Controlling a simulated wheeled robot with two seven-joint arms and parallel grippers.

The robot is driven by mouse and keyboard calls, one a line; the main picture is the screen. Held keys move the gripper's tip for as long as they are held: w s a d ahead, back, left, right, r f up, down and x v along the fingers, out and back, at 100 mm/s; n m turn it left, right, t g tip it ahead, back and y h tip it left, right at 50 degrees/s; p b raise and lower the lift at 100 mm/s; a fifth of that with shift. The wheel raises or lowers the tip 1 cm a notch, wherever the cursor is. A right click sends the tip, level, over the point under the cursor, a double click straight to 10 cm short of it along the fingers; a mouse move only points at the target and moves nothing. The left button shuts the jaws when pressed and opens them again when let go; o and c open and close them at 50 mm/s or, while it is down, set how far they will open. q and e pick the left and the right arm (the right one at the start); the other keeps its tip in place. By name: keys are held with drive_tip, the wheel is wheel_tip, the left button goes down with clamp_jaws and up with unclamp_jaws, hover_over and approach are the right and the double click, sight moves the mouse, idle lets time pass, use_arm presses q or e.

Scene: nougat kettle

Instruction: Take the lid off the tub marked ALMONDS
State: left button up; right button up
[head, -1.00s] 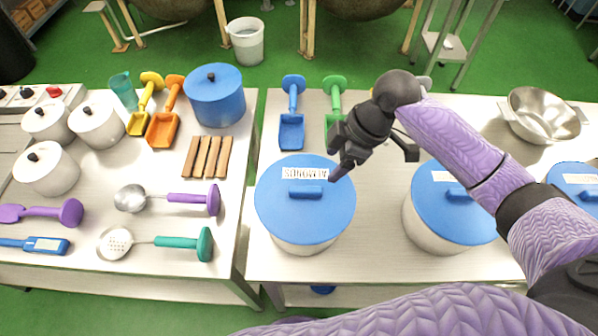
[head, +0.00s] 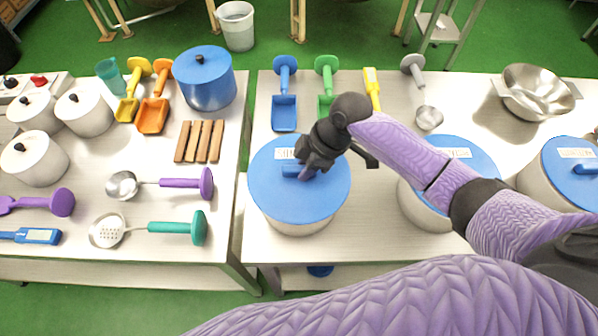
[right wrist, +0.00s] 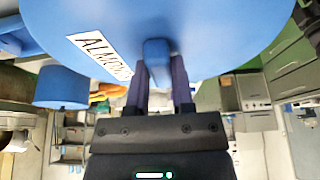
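The tub marked ALMONDS (head: 298,229) stands upright near the left end of the right-hand table. Its blue lid (head: 318,206) is on top, with a bar handle (head: 291,171) and a white label (head: 284,154). In the right wrist view the label (right wrist: 100,56) reads ALMONDS. My right gripper (head: 303,172) is at the handle and partly hides it in the head view. In the right wrist view its two fingers (right wrist: 160,75) stand apart, one on each side of the handle (right wrist: 156,50); firm contact is not clear. My left gripper is not in view.
Two similar blue-lidded tubs, a middle one (head: 424,205) and one at right (head: 545,178), stand on the same table. A blue scoop (head: 285,113), a green scoop (head: 326,105) and a steel bowl (head: 537,94) lie behind. A gap separates the left table (head: 160,262).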

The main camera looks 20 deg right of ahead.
clamp_jaws()
drive_tip(key=shift+r, duration=0.1)
wheel_tip(320, 180, up, 13)
drive_tip(key=p, duration=0.6)
